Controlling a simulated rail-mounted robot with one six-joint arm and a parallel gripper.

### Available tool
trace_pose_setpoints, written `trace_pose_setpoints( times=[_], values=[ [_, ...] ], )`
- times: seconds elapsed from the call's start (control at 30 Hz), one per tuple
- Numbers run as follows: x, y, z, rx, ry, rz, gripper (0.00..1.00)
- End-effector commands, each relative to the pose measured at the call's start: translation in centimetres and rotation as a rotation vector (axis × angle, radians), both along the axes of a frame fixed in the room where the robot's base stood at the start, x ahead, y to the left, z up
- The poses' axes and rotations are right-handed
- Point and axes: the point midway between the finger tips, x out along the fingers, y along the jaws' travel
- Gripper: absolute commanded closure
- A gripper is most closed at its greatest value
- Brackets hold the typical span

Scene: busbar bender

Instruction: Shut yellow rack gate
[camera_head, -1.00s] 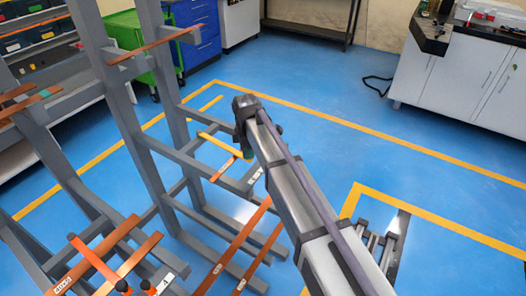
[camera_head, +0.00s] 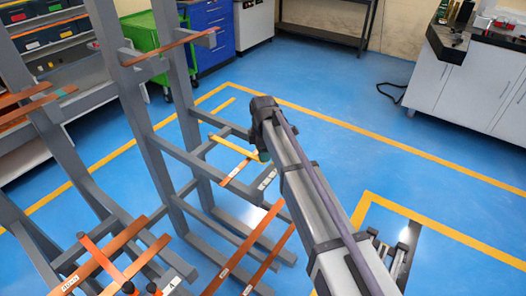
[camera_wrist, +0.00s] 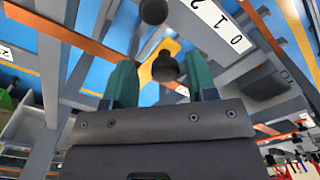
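The yellow gate (camera_head: 236,146) is a thin yellow bar at the grey rack (camera_head: 180,155), slanting across the ends of two rack arms just left of my gripper. In the wrist view a yellow piece (camera_wrist: 160,58) with a black round knob (camera_wrist: 165,68) shows between my fingers. My gripper (camera_wrist: 161,85) has two dark green fingers standing well apart, one on each side of the knob. I cannot tell whether they touch it. In the head view my wrist hides most of the gripper. I cannot tell how far the gate is swung.
Copper-coloured bars (camera_head: 240,250) lie on the lower rack arms. White number labels (camera_wrist: 215,22) sit close to my fingers. A green cart (camera_head: 145,40) stands behind the rack. Blue floor right of my arm is open.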

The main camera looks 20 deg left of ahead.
Motion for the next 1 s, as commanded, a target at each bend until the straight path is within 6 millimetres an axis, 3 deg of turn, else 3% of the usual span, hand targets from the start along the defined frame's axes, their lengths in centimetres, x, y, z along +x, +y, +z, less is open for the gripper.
trace_pose_setpoints(
  times=[0.33,0.47,0.73,0.87,1.0],
  values=[
    [-0.1,-0.1,0.7,-0.001,0.002,0.000,0.45],
    [-0.1,-0.1,3.0,-0.001,0.002,0.000,0.45],
    [-0.1,0.0,9.7,0.000,0.001,0.000,0.45],
    [-0.1,0.0,11.1,0.000,0.001,0.000,0.45],
    [-0.1,0.0,10.9,0.000,0.001,0.000,0.45]
  ],
)
